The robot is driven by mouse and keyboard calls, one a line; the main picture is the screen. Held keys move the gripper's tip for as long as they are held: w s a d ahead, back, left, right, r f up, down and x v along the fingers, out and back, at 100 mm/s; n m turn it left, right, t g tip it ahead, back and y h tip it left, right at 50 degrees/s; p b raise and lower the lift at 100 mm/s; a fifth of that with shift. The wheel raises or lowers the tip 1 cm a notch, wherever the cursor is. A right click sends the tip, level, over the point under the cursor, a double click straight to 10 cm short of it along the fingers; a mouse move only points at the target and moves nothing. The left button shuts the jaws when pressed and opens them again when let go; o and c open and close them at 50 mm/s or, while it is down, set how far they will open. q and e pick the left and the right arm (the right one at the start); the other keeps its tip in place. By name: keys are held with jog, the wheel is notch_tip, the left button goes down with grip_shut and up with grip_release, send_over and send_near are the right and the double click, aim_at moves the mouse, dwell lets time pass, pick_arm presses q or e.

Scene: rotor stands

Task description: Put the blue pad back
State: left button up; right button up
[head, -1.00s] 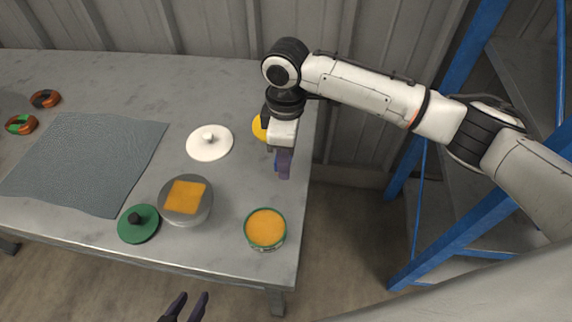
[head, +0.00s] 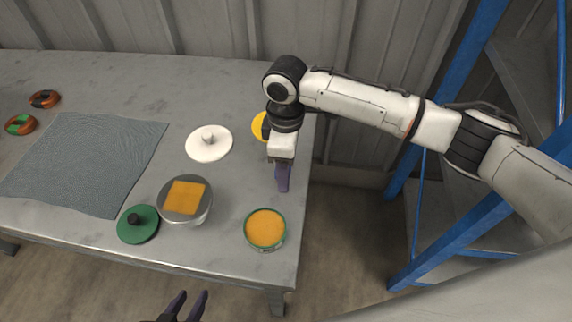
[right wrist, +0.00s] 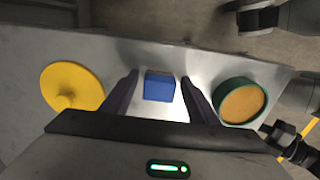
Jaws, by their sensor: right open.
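The blue pad (right wrist: 159,86) is a small block on the grey table, near its right end in the right wrist view. It lies between the two spread fingers of my right gripper (right wrist: 160,76), with a gap on each side. In the head view the right gripper (head: 283,188) points down over the table's right edge and hides the pad. My left gripper (head: 194,294) is open and empty at the bottom of the head view, in front of the table.
A round grey container with an orange square (head: 185,197), a green-rimmed tin (head: 265,228), and green (head: 138,228), white (head: 209,147) and yellow (right wrist: 72,87) knobbed discs stand around. A grey-blue mat (head: 85,160) and two rings (head: 20,124) lie left. A blue-framed rack (head: 400,270) stands right.

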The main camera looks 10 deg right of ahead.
notch_tip(320, 180, up, 12)
jog(key=shift+r+p, duration=0.2)
jog(key=shift+p, duration=0.15)
